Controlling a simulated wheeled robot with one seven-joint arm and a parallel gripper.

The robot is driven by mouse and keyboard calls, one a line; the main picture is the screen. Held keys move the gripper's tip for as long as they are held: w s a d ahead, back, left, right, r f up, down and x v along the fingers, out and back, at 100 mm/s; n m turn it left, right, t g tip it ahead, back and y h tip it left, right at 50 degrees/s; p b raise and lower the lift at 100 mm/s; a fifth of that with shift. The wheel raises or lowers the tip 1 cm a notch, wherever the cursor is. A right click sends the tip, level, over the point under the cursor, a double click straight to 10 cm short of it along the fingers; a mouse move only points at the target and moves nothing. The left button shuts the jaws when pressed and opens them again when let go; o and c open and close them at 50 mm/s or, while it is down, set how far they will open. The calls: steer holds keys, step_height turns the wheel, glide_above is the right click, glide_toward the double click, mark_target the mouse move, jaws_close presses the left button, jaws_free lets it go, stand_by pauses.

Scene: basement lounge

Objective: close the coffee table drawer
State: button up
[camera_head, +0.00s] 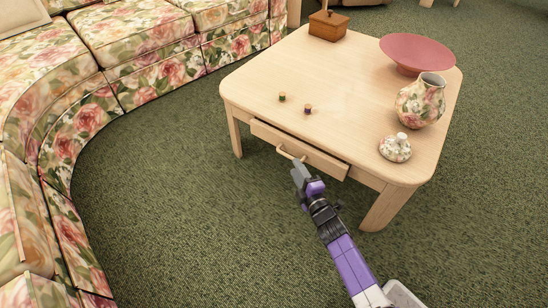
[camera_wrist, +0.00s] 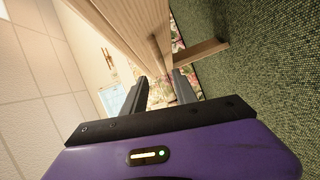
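The light wooden coffee table (camera_head: 330,70) stands in the head view. Its drawer (camera_head: 318,160) is on the side facing me. The drawer front sits a little out from the table, with a thin dark gap along its top edge. A pale handle (camera_head: 288,153) is on the drawer front. My gripper (camera_head: 299,172) is just in front of the drawer, close to the handle; I cannot tell whether they touch. In the wrist view, the two fingers (camera_wrist: 160,85) are apart with nothing visibly held, and pale wood (camera_wrist: 125,25) shows beyond them.
On the tabletop are a wooden box (camera_head: 328,26), a red bowl (camera_head: 417,52), a floral vase (camera_head: 420,101), its floral lid (camera_head: 395,149) and two small bottle-like items (camera_head: 282,97). A floral sofa (camera_head: 130,40) curves along the left. Green carpet (camera_head: 190,220) is clear between.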

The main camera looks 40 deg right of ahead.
mark_target(288, 155)
steer(key=shift+f+b+x, duration=0.15)
steer(key=shift+b+x, duration=0.5)
steer(key=shift+x, duration=1.3)
steer(key=shift+f+b+x, duration=0.1)
steer(key=shift+b+x, duration=0.55)
steer(key=shift+x, duration=1.25)
jaws_close()
